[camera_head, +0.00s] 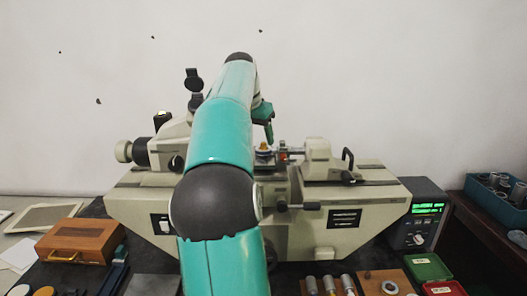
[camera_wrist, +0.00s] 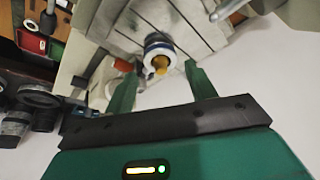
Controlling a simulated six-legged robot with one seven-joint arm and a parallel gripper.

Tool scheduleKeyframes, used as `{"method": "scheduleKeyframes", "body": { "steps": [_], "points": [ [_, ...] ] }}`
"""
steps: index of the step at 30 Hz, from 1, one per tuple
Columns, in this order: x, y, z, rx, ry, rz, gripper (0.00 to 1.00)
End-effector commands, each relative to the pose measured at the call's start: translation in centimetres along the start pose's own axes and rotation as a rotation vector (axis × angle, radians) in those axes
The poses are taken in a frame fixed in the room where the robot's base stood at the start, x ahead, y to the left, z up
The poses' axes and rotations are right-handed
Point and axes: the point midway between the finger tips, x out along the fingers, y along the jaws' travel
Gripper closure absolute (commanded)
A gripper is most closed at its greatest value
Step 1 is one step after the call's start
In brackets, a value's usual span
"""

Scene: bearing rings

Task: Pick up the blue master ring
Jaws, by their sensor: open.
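The blue master ring (camera_wrist: 157,39) shows in the wrist view as a blue and white band around a brass-coloured centre piece (camera_wrist: 160,63). It sits on the pale measuring machine (camera_wrist: 125,30). In the head view my gripper (camera_head: 269,138) hangs close above and right of the ring. Contact is not visible.
A red-orange part (camera_wrist: 123,65) lies by the left finger in the wrist view. The machine's right-hand head (camera_head: 318,155) stands close to the ring. A wooden box (camera_head: 80,240), a green display unit (camera_head: 425,212) and a blue bin (camera_head: 495,185) stand around the machine.

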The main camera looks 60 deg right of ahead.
Motion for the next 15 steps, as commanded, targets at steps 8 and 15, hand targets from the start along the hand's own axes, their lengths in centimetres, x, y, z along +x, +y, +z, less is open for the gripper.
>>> {"method": "scheduleKeyframes", "body": {
  "steps": [8, 15],
  "points": [
    [3.8, 0.0, -0.2, 0.000, -0.002, 0.001, 0.45],
    [3.9, -0.1, -0.3, 0.000, 0.000, 0.000, 0.45]
  ]
}}
